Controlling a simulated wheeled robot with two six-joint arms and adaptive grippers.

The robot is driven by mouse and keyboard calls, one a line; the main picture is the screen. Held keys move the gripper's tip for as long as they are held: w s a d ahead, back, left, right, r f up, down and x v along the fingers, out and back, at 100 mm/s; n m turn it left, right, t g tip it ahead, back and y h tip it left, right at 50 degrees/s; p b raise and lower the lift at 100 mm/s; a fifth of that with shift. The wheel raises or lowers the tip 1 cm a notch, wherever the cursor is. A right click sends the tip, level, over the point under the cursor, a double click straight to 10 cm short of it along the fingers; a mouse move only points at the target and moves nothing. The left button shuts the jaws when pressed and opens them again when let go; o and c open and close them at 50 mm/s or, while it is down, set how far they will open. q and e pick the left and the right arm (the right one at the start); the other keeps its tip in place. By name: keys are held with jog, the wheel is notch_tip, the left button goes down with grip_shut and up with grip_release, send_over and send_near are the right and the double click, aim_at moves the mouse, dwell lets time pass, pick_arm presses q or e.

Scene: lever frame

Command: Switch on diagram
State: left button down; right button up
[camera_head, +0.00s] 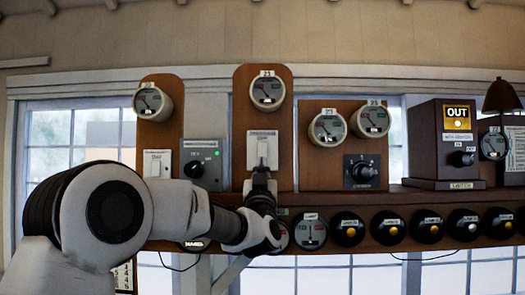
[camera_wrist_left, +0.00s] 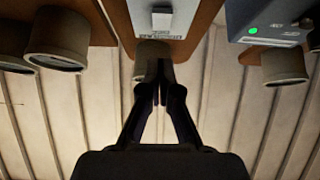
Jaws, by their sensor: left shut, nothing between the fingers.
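A white switch plate (camera_head: 262,140) is mounted on the middle wooden board, below a round gauge marked 23. In the left wrist view the plate (camera_wrist_left: 143,10) shows upside down, with a small pale toggle (camera_wrist_left: 161,16) and a printed label too small to read for sure. My left gripper (camera_head: 262,168) is shut and empty, its fingertips in front of the plate's lower part. In the left wrist view the closed fingertips (camera_wrist_left: 160,66) lie apart from the toggle, on the label side. Contact with the plate cannot be told. My right gripper is not in view.
A grey box (camera_head: 201,163) with a black knob and green light stands left of the plate. A second white plate (camera_head: 157,163) is further left. A knob panel (camera_head: 361,171) is to the right. Several round black lamps (camera_head: 347,229) line the shelf below.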

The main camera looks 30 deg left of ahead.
aim_at(262, 153)
pick_arm(q)
jog(key=w+a+p, duration=0.1)
jog(key=w+a+r+p, duration=0.1)
jog(key=w, duration=0.1)
jog(key=w+a+r+p, duration=0.1)
jog(key=p, duration=0.1)
jog(key=shift+w, duration=0.35)
jog(key=shift+w+a+f, duration=0.25)
jog(key=shift+w+f, duration=0.1)
jog(key=shift+w, duration=0.05)
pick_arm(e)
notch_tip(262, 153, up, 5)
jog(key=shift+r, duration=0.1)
